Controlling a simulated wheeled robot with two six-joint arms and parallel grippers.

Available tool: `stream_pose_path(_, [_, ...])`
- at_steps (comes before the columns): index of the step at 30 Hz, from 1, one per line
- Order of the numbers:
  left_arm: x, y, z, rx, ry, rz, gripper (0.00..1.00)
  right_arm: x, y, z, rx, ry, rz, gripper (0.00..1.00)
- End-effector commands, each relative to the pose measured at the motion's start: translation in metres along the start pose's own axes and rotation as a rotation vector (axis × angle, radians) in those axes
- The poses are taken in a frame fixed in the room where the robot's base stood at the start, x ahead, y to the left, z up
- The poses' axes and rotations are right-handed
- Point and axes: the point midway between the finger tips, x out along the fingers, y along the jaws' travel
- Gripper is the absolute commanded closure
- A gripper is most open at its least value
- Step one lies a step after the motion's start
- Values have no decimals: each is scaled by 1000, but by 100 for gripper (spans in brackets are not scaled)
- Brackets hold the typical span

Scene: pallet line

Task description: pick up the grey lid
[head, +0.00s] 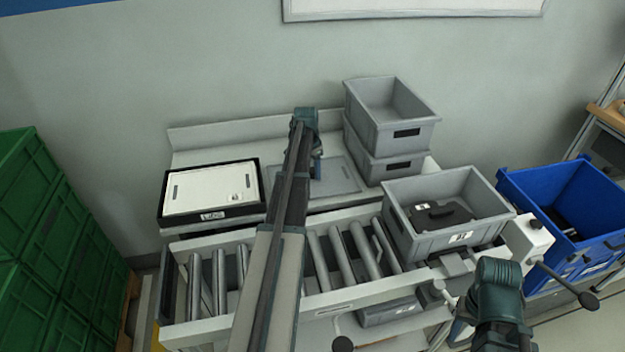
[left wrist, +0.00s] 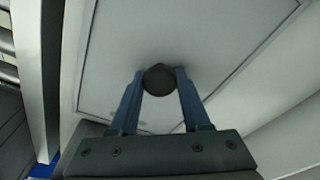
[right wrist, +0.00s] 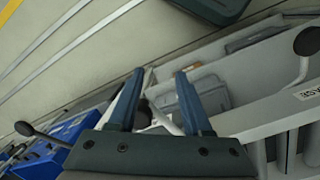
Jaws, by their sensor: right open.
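The grey lid (head: 342,178) lies flat on the bench behind the rollers, partly hidden by my left arm. In the left wrist view the lid (left wrist: 115,60) fills the middle, with a dark round knob (left wrist: 159,79) on it. My left gripper (head: 316,172) is down over the lid. Its fingertips (left wrist: 160,74) stand on both sides of the knob, very close to it; I cannot tell whether they grip it. My right gripper (right wrist: 159,72) is open and empty, low at the front right, away from the lid.
Two stacked grey crates (head: 388,128) stand right of the lid, and a black-framed box with a white top (head: 212,190) stands left. A grey crate holding a dark case (head: 442,218) sits on the roller conveyor (head: 335,258). A blue bin (head: 570,205) is at right, green crates (head: 45,220) at left.

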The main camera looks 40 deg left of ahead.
Motion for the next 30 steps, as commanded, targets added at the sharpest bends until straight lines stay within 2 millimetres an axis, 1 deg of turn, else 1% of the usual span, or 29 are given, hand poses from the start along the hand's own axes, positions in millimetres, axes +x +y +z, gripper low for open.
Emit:
stream_pose_path(1, [0, 0, 0, 0, 0, 0, 73, 0, 0, 0, 0, 0, 0, 50])
stream_pose_path(5, [0, 0, 0, 0, 0, 0, 96, 0, 0, 0, 0, 0, 0, 50])
stream_pose_path(6, [0, 0, 0, 0, 0, 0, 100, 0, 0, 0, 0, 0, 0, 50])
stream_pose_path(20, [-2, 0, 0, 0, 0, 0, 100, -2, 0, 0, 0, 0, 0, 50])
stream_pose_path(26, [-10, 0, -1, 0, 0, 0, 100, -10, 1, 1, 0, 0, 0, 50])
stream_pose_path(30, [-21, 0, -2, 0, 0, 0, 100, -21, 2, 1, 0, 0, 0, 50])
